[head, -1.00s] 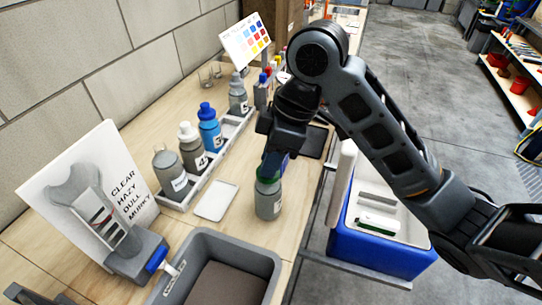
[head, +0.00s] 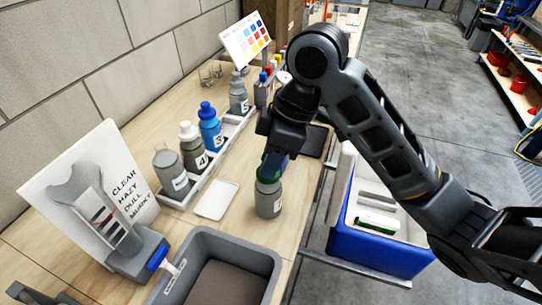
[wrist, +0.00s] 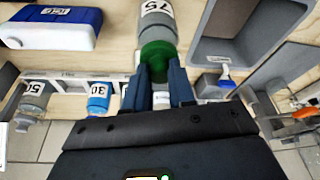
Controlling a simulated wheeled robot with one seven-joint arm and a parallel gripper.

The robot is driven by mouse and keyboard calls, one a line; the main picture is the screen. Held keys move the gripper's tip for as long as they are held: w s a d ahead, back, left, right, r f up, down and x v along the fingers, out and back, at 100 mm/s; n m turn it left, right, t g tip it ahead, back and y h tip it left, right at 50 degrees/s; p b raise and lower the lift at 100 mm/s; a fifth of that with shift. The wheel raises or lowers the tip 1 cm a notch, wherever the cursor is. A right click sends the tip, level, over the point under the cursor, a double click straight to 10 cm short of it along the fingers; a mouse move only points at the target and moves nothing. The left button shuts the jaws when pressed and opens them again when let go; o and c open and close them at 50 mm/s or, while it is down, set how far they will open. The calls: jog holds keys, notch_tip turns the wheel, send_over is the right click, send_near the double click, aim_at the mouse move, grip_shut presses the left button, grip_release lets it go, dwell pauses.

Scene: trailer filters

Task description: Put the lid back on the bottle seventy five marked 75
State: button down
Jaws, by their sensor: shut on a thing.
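The grey bottle marked 75 (wrist: 157,14) stands upright on the bench, and it also shows in the head view (head: 268,201). The green lid (wrist: 157,54) sits at the bottle's mouth and also shows in the head view (head: 267,177). My gripper (wrist: 161,78) has a finger on each side of the lid and is shut on it. In the head view my gripper (head: 273,165) comes down from above onto the lid. Whether the lid is fully seated or threaded on the bottle cannot be told.
A grey rack (head: 173,204) holds several other bottles, capped and uncapped, left of the bottle. A flat white tray (head: 217,200) lies between. A grey bin (head: 268,264) stands in front, and a blue cooler (head: 385,248) is right of the bench edge.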

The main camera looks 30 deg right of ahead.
jog(key=c, duration=0.9)
grip_release()
jog(key=shift+o, duration=0.6)
jog(key=o, duration=0.4)
jog(key=shift+r+p, duration=3.5)
jog(key=shift+p, duration=0.15)
jog(key=shift+c, duration=0.2)
